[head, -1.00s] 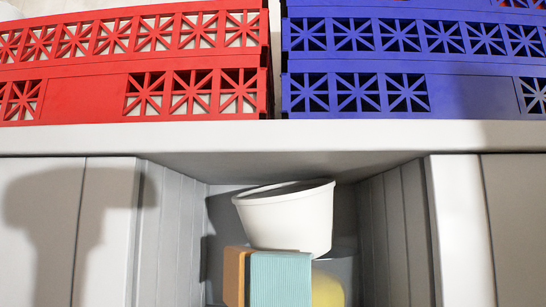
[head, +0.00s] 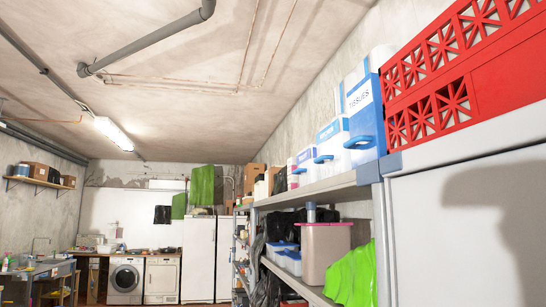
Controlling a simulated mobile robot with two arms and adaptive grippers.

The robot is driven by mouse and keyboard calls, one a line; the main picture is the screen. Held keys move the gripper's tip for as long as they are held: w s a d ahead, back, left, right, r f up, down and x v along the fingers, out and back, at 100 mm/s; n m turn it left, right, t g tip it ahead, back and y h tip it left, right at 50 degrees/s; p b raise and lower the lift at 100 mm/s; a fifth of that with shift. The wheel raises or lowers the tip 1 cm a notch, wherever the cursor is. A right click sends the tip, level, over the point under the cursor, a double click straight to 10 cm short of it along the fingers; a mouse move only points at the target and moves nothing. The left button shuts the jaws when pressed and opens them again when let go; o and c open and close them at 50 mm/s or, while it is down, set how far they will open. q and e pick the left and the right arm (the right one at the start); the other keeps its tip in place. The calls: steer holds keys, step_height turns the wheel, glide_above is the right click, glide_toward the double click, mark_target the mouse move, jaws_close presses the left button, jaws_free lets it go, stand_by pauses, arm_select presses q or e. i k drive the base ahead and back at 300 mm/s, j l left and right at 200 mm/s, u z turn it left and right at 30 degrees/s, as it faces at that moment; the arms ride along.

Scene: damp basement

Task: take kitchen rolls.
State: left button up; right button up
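I cannot clearly make out any kitchen rolls in the head view. A white and blue box (head: 363,103) labelled as tissues stands on the shelf's upper board, at the right. Smaller white and blue boxes (head: 332,141) stand farther along the same board. A small pink and white item (head: 293,173) stands beyond them, too small to identify. Neither of my grippers is in view.
A red crate (head: 490,85) sits on a grey cabinet (head: 465,225) close at the right. A metal shelf (head: 325,187) holds a pinkish bin (head: 325,250) and a bright green bag (head: 352,278). A washing machine (head: 126,280) and white fridge (head: 198,258) stand at the far wall.

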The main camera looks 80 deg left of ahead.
mark_target(332, 159)
steer(key=u, duration=2.2)
steer(key=i+j+z, duration=0.15)
steer(key=z, duration=0.25)
steer(key=i+j+z, duration=0.1)
steer(key=j+z, duration=0.15)
steer(key=z, duration=0.2)
steer(key=i+j+z, duration=0.1)
steer(key=j+z, duration=0.15)
steer(key=z, duration=0.15)
steer(key=i+j+z, duration=0.1)
steer(key=j+z, duration=0.25)
steer(key=j, duration=1.2)
steer(key=k+j+z, duration=0.1)
steer(key=j+z, duration=0.25)
steer(key=j, duration=2)
steer(key=k+j, duration=0.1)
steer(key=j, duration=0.7)
